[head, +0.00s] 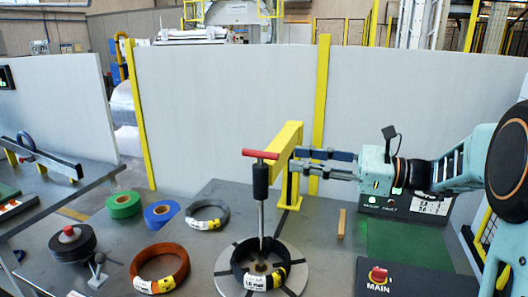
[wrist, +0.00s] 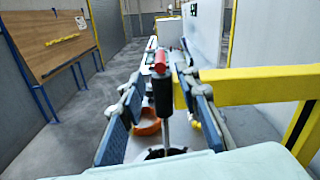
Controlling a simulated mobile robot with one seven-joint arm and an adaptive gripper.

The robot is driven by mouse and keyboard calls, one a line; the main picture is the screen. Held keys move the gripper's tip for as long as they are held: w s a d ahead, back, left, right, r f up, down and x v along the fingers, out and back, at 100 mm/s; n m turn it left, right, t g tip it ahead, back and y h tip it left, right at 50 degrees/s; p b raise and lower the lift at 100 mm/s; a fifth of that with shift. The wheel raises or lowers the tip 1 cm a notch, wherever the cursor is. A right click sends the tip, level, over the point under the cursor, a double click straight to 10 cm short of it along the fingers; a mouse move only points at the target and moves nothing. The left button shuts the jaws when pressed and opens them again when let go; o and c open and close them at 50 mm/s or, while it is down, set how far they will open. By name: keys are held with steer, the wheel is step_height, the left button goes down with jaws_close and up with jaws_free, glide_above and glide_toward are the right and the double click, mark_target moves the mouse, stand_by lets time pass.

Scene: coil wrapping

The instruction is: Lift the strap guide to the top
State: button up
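A thin upright metal rod (head: 261,218) stands at the round turntable (head: 226,272). It carries a black cylinder (head: 260,182), which I take to be the strap guide, just below a red T-handle (head: 260,154). A black coil (head: 240,263) with a label lies around the rod's foot. My gripper (head: 297,160) is open and empty, level with the handle and to its right, beside the yellow post. In the wrist view, the black cylinder (wrist: 163,95) and red handle (wrist: 160,62) appear between my spread fingers (wrist: 164,60). No finger visibly touches them.
A yellow post with an arm (head: 286,143) stands close behind the rod. An orange coil (head: 160,268), a grey coil (head: 207,214), blue (head: 161,213) and green (head: 124,204) rolls lie to the left. A control box (head: 400,205) stands at the right.

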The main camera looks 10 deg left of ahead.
mark_target(263, 154)
steer(key=a, duration=0.3)
steer(key=w+a, duration=0.1)
steer(key=a, duration=0.5)
steer(key=shift+w+a, duration=0.2)
steer(key=shift+a, duration=0.1)
jaws_close()
